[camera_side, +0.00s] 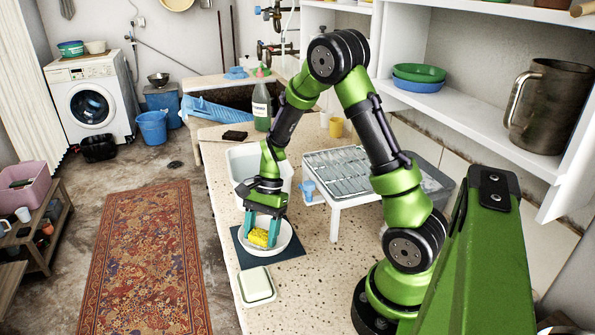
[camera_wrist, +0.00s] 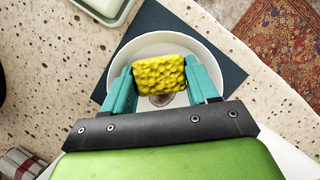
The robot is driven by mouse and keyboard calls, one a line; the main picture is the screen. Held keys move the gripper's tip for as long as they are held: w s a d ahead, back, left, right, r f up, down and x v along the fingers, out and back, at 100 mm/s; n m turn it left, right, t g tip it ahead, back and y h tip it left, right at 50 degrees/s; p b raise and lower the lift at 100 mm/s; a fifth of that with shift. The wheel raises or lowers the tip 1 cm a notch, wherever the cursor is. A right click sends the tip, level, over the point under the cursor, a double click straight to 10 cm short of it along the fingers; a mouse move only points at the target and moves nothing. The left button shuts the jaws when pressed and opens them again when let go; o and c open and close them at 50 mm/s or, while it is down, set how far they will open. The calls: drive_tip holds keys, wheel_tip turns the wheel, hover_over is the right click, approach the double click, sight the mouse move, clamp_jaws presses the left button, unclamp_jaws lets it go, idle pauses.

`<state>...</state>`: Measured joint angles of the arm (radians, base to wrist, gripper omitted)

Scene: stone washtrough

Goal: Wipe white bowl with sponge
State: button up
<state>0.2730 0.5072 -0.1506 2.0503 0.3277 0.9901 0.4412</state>
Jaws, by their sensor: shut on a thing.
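The white bowl (camera_side: 282,240) stands upright on a dark blue mat (camera_side: 293,254) on the speckled counter. In the wrist view the bowl (camera_wrist: 213,62) lies below my gripper, with a brownish patch (camera_wrist: 162,100) showing inside it just past the sponge. My gripper (camera_side: 261,231) points down into the bowl, its teal fingers shut on a yellow sponge (camera_side: 259,238). The sponge also shows between the fingertips in the wrist view (camera_wrist: 159,73). It is inside or just over the bowl; I cannot tell whether it touches the inner surface.
A pale green and white dish (camera_side: 257,286) lies on the counter in front of the mat. A white basin (camera_side: 250,163) stands behind the bowl. A white drying rack (camera_side: 345,175) stands to the right. A bottle (camera_side: 262,107) stands farther back.

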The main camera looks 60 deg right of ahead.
sight(264, 223)
drive_tip(key=shift+w+d+f, duration=0.1)
drive_tip(key=shift+w+d, duration=0.15)
drive_tip(key=shift+d, duration=0.6)
drive_tip(key=shift+w+d+f, duration=0.1)
drive_tip(key=shift+w+d, duration=0.1)
drive_tip(key=shift+d, duration=0.65)
drive_tip(key=a, duration=0.1)
drive_tip(key=s+a, duration=0.1)
drive_tip(key=a, duration=0.1)
drive_tip(key=shift+a, duration=0.15)
drive_tip(key=shift+w+a, duration=0.1)
drive_tip(key=shift+w, duration=0.1)
drive_tip(key=shift+w+d, duration=0.2)
drive_tip(key=shift+d, duration=0.6)
drive_tip(key=shift+w+d, duration=0.2)
drive_tip(key=shift+d, duration=0.6)
drive_tip(key=shift+s+a, duration=0.25)
drive_tip(key=shift+a, duration=0.5)
drive_tip(key=shift+s+a, duration=0.2)
drive_tip(key=shift+a, duration=0.55)
drive_tip(key=shift+a+r, duration=0.15)
drive_tip(key=shift+r, duration=3.9)
